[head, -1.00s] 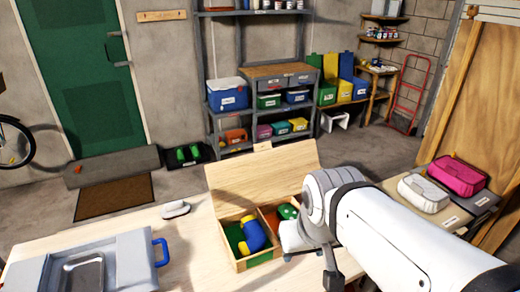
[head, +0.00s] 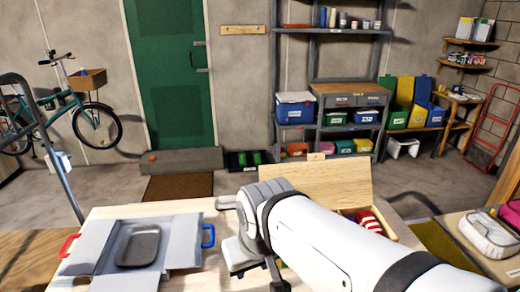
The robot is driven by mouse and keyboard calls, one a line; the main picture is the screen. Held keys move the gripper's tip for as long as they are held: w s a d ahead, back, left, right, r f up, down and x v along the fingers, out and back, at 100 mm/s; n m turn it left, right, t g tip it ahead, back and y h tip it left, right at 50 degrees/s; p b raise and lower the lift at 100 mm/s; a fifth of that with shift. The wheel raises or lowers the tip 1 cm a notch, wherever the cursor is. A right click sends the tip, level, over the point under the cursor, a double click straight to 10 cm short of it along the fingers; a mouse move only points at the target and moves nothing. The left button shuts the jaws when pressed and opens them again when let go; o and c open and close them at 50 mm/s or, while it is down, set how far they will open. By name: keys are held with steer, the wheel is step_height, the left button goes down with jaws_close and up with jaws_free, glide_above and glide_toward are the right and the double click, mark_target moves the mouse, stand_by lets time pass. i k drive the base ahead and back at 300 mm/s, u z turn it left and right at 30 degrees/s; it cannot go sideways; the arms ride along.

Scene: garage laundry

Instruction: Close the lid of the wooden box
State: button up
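The wooden box stands on the pale table, with its light wood lid (head: 325,178) open and tilted up at the back in the head view. Its right wall (head: 394,222) shows beside a red and white striped item (head: 370,220) inside. My white arm crosses in front of the box and hides most of its inside. The wrist end of my arm is left of the box, low in the view. My gripper's fingers are not clearly visible there, so I cannot tell whether they are open or shut. Nothing is seen touching the lid.
A grey case (head: 185,255) with red and blue handles lies on the table's left, with a dark grey pad (head: 138,245) on it. A white pouch (head: 490,235) lies on a surface at right. Shelves (head: 330,130) and a green door (head: 168,80) are behind.

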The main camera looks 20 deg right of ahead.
mark_target(339, 183)
steer(key=u, duration=0.45)
steer(key=k, duration=1.6)
steer(key=z, duration=0.9)
steer(key=i, duration=1.65)
steer(key=z, duration=0.05)
